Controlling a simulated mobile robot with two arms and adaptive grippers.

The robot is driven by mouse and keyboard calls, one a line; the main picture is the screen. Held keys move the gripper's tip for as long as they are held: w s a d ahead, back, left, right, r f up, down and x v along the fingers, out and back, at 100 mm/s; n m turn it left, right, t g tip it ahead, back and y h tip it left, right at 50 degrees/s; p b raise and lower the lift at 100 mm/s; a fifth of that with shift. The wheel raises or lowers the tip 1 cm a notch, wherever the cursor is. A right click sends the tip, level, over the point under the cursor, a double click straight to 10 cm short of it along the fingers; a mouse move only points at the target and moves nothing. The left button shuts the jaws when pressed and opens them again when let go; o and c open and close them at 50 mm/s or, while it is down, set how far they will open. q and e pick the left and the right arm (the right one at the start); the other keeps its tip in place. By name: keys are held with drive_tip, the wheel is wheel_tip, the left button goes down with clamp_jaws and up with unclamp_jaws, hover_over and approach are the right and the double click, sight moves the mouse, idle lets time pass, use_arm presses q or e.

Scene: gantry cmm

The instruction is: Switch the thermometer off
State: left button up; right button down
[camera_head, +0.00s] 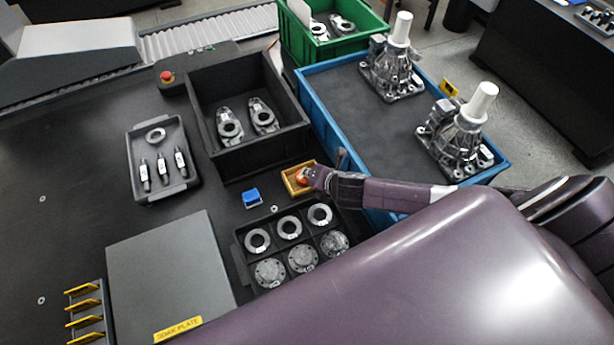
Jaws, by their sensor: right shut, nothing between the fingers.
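My right gripper (314,179) is at the end of the purple arm that comes in from the right. It is shut and empty, at the right side of a small yellow tray (290,186). No thermometer can be made out for certain, and no switch or display is readable. A small blue item (251,197) lies left of the tray. My left gripper is not in view.
A black bin (252,151) with two metal parts stands behind the yellow tray. A black partitioned tray (241,255) with rings and discs is in front. A blue crate (323,106) with two castings is at right. A grey soak plate (165,265) lies at left.

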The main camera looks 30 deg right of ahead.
drive_tip(key=shift+f, duration=0.3)
idle(0.5)
drive_tip(key=shift+r, duration=0.1)
drive_tip(key=shift+r+p, duration=0.6)
drive_tip(key=shift+p, duration=0.2)
wheel_tip(320, 180, up, 6)
drive_tip(key=p, duration=0.6)
